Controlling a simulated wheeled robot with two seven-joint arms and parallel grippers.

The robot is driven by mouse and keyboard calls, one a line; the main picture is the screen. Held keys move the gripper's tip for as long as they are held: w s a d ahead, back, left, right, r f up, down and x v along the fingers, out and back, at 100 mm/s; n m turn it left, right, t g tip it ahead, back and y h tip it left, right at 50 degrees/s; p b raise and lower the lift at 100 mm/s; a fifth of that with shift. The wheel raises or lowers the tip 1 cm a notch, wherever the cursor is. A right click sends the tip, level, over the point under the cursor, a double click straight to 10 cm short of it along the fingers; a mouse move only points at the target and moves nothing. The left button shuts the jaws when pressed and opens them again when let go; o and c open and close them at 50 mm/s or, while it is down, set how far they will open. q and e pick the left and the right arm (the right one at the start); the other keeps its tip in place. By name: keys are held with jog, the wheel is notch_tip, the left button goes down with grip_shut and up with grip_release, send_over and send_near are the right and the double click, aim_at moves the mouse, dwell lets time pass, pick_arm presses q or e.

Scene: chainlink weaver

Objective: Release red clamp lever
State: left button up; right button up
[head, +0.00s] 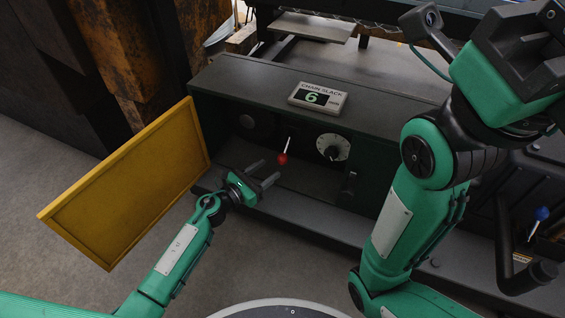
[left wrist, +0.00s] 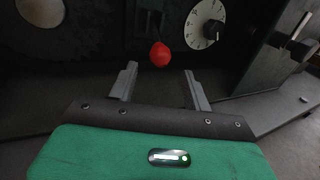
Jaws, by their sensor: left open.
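The red clamp lever (head: 283,157) has a red ball knob on a pale metal rod inside the dark cabinet, left of the white dial. My left gripper (head: 271,174) is open and empty at the cabinet opening, its fingertips just below and left of the knob. In the left wrist view the red knob (left wrist: 160,54) shows ahead of and between the two open fingers (left wrist: 160,78), apart from both. My right arm rises at the right of the head view; its fingers are not clearly visible.
The yellow door (head: 130,185) stands swung open at the left. A white dial (head: 333,147) sits right of the lever. A chain slack display (head: 317,97) reading 6 is on the cabinet top. A blue-knobbed lever (head: 541,214) stands at the far right.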

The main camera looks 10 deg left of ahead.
aim_at(279, 162)
pick_arm(q)
jog(key=b+x, duration=0.2)
jog(key=x, duration=0.5)
jog(key=shift+d, duration=0.1)
jog(key=shift+c, duration=0.2)
grip_shut()
